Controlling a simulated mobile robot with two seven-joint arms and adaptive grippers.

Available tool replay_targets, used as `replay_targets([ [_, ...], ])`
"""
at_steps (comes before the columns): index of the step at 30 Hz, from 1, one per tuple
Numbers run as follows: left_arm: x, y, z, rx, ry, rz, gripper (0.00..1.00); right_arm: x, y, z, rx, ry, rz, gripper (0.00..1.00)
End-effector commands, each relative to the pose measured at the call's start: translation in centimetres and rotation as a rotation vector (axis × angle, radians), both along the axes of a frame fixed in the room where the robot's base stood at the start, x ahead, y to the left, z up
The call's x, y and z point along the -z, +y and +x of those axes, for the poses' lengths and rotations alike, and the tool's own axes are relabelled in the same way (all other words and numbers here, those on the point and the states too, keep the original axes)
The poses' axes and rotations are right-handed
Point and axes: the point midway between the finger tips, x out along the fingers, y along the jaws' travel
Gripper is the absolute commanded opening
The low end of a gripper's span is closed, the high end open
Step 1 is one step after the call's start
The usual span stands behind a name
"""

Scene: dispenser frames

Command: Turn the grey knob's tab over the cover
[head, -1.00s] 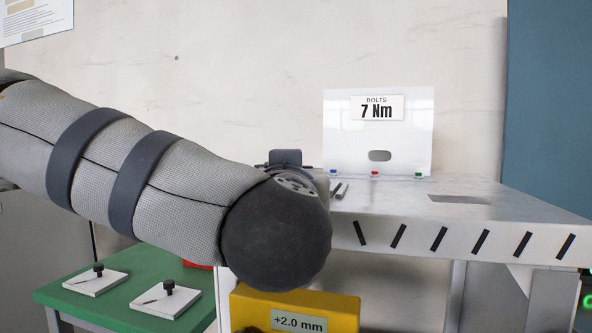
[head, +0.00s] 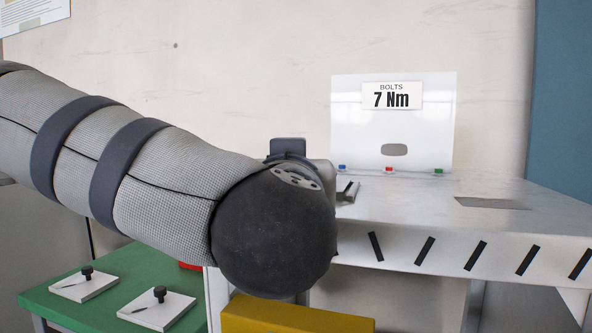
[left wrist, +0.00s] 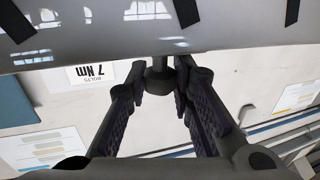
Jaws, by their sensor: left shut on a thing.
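In the left wrist view, which shows the scene upside down, my left gripper (left wrist: 160,88) has its fingers closed in around a dark grey knob (left wrist: 159,76) at the edge of a pale surface. The knob's tab cannot be told apart from the fingers. In the head view my left forearm and round dark wrist hide most of the gripper and the knob. My right gripper is out of view.
The white bench (head: 410,212) has black stripes on its front edge and a grey slot at right. A green table (head: 100,310) at lower left holds two white plates with black knobs. A yellow block (head: 290,318) is below my wrist.

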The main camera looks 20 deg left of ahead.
Motion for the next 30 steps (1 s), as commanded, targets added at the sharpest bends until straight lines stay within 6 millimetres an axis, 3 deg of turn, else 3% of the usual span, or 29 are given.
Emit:
replay_targets([
  [11, -0.01, 0.18, 0.01, 0.090, 0.000, -0.001, 0.00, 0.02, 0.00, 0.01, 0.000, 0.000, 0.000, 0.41],
  [30, -0.07, 0.34, 0.12, 0.654, -0.003, -0.002, 0.00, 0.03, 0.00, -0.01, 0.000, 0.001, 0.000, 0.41],
])
